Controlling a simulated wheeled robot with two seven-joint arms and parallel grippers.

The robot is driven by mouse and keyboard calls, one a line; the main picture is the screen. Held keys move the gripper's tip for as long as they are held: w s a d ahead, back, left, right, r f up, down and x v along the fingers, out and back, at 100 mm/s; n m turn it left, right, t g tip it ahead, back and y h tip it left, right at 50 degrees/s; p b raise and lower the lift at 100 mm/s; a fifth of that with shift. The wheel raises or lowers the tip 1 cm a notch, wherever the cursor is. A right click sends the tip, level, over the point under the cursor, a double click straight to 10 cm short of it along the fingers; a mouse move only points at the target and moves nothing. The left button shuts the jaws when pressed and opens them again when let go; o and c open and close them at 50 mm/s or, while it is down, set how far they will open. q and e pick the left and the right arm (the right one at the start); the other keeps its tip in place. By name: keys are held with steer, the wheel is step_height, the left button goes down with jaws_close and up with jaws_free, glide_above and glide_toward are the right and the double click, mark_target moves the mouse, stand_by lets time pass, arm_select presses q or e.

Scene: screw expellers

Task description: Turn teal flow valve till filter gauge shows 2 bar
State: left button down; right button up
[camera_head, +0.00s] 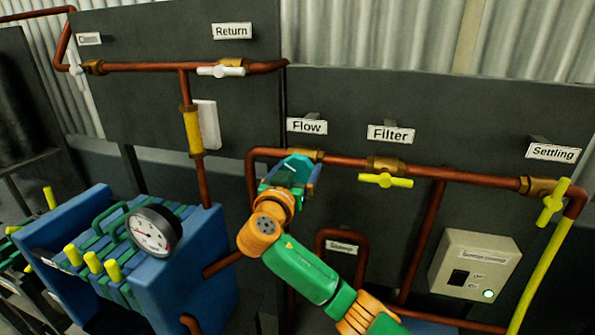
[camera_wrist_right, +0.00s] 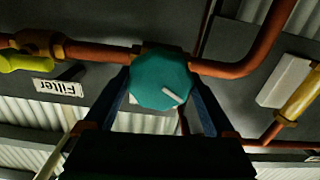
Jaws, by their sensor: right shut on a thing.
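The teal flow valve (camera_wrist_right: 160,80) is a many-sided knob with a white mark. In the right wrist view it sits between the two fingers of my right gripper (camera_wrist_right: 160,98), which is shut on it. In the head view my right gripper (camera_head: 292,175) covers most of the valve, under the "Flow" label (camera_head: 307,126). The filter gauge (camera_head: 153,229) is a round white dial on the blue filter press (camera_head: 180,270) at the lower left. Its needle and numbers are too small to read. My left gripper is not in view.
A yellow-handled valve (camera_head: 386,180) sits under the "Filter" label, and another (camera_head: 552,202) is near "Settling". A white-handled valve (camera_head: 221,71) is under "Return". A cream control box (camera_head: 474,264) with a lit green light is at the lower right. Copper pipes run along the dark panel.

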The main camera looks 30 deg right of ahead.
steer(key=n, duration=0.3)
steer(key=shift+n+p, duration=0.7)
steer(key=shift+n, duration=1.8)
steer(key=o, duration=1.1)
steer(key=shift+c, duration=0.2)
steer(key=shift+a+f, duration=0.1)
steer(key=b+v, duration=0.3)
steer(key=v, duration=0.4)
